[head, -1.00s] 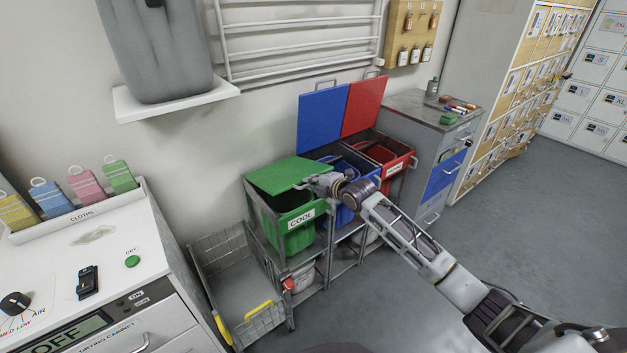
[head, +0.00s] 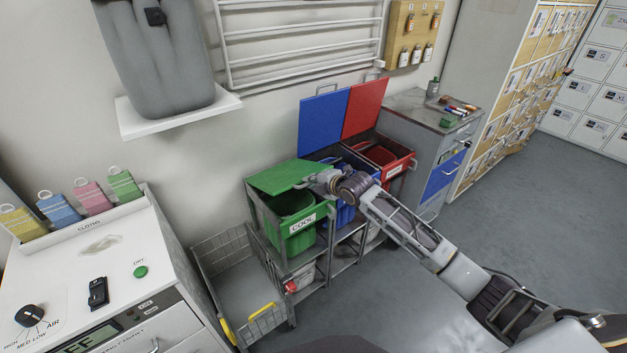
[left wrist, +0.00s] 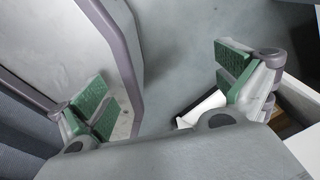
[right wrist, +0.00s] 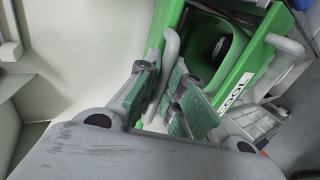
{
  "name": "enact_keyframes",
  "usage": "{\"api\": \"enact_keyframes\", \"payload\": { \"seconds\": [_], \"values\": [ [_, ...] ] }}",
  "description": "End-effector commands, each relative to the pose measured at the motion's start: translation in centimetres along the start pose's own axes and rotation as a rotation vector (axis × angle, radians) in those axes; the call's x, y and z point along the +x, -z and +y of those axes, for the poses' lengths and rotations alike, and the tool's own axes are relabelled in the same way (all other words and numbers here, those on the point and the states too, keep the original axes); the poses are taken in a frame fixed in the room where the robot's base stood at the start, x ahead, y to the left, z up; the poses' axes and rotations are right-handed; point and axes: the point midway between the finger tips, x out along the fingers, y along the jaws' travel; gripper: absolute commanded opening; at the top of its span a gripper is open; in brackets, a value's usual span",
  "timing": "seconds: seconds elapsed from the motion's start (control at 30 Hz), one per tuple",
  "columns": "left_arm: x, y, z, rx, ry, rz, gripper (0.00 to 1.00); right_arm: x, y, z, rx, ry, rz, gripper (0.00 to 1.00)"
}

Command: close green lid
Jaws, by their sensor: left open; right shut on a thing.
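The green lid (head: 288,177) stands partly raised over the green bin (head: 299,239), tilted, with a gap showing the bin's inside beneath it. The bin carries a COOL label, also seen in the right wrist view (right wrist: 235,88). My right gripper (head: 316,178) is at the lid's free edge. In the right wrist view its fingers (right wrist: 162,92) are shut on the lid's grey handle (right wrist: 172,48). My left gripper (left wrist: 166,88) is open and empty in the left wrist view; it is not in the head view.
The blue lid (head: 323,120) and red lid (head: 364,108) stand upright behind their bins, right of the green one. A wire basket (head: 258,324) sits low at left, beside the white drying cabinet (head: 120,290). A grey drawer cabinet (head: 425,150) stands right; floor in front is clear.

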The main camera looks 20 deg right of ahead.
Motion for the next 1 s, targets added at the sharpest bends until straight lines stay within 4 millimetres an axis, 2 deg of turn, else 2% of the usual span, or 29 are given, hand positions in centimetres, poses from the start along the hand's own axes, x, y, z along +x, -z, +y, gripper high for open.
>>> {"api": "enact_keyframes", "payload": {
  "seconds": [0.3,1.0],
  "values": [
    [-1.5,-0.8,0.9,-0.001,-0.010,-0.010,1.00,-0.3,0.3,1.1,0.000,0.029,0.004,0.00],
    [-4.4,-1.4,3.0,-0.002,-0.035,-0.019,1.00,-0.5,0.3,3.7,0.000,0.089,0.002,0.00]
  ]
}}
